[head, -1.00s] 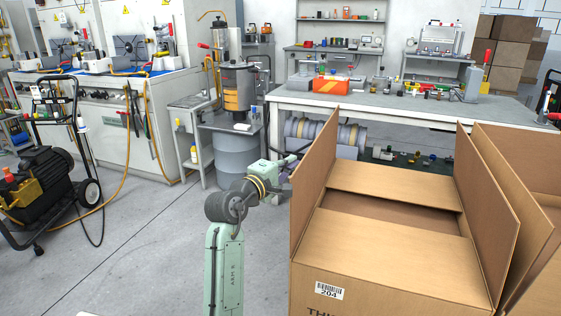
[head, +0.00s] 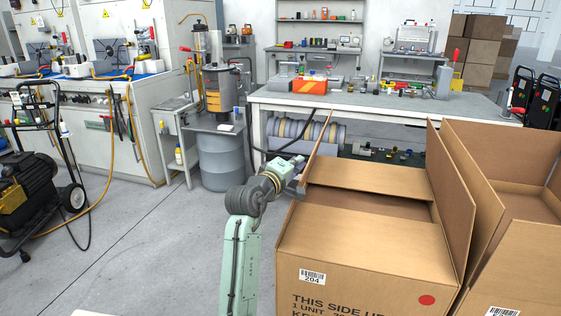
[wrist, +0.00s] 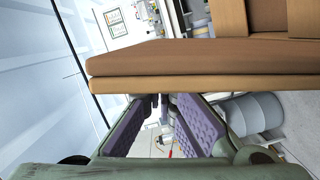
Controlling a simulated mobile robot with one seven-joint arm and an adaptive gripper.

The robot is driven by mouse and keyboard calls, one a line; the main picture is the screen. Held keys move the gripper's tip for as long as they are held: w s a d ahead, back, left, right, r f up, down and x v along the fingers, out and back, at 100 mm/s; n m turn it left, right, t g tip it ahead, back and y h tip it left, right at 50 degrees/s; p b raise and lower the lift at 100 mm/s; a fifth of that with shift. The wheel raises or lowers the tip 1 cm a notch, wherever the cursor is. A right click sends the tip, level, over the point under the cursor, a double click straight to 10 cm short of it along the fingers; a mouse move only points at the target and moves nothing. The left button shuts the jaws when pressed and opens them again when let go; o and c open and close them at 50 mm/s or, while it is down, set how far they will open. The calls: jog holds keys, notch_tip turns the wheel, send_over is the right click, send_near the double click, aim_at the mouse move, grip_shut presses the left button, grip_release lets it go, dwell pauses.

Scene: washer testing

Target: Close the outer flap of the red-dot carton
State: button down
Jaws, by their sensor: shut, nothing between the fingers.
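The red-dot carton (head: 360,262) stands at the lower right of the head view, its red dot (head: 426,300) on the front face. Its two inner flaps (head: 370,228) lie folded in with a dark gap between them. The left outer flap (head: 315,148) is raised and seen almost edge-on. The right outer flap (head: 450,195) stands up, leaning outward. My gripper (head: 298,190) is at the outer side of the left flap, partly hidden; contact is unclear. In the wrist view, my gripper (wrist: 160,100) is shut and empty, with cardboard (wrist: 200,62) close across the picture.
A second open carton (head: 520,235) stands close on the right. A workbench (head: 400,108) with tools is behind the cartons. A grey drum (head: 222,160) stands behind my arm, and a wheeled machine (head: 30,190) is at far left.

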aim_at(361, 242)
jog(key=s+d+f+m+y, duration=0.1)
jog(key=s+d+f+m, duration=0.2)
jog(key=d, duration=0.4)
jog(key=s+d+f+m+y, duration=0.1)
jog(key=d+f+m, duration=0.25)
jog(key=d, duration=0.35)
jog(key=d+f+m+b, duration=0.1)
jog(key=d+f, duration=0.1)
jog(key=f, duration=0.2)
jog(key=s+d+f+m+y+b, duration=0.1)
jog(key=d+f+m, duration=0.1)
jog(key=f, duration=0.2)
jog(key=s+d+f+m+b, duration=0.1)
jog(key=f+m, duration=0.1)
jog(key=f, duration=0.3)
jog(key=shift+s+d+y, duration=0.15)
jog(key=shift+d+y, duration=0.25)
jog(key=shift+d+f+m+b, duration=0.1)
jog(key=shift+f+m+b, duration=0.25)
jog(key=shift+f, duration=0.5)
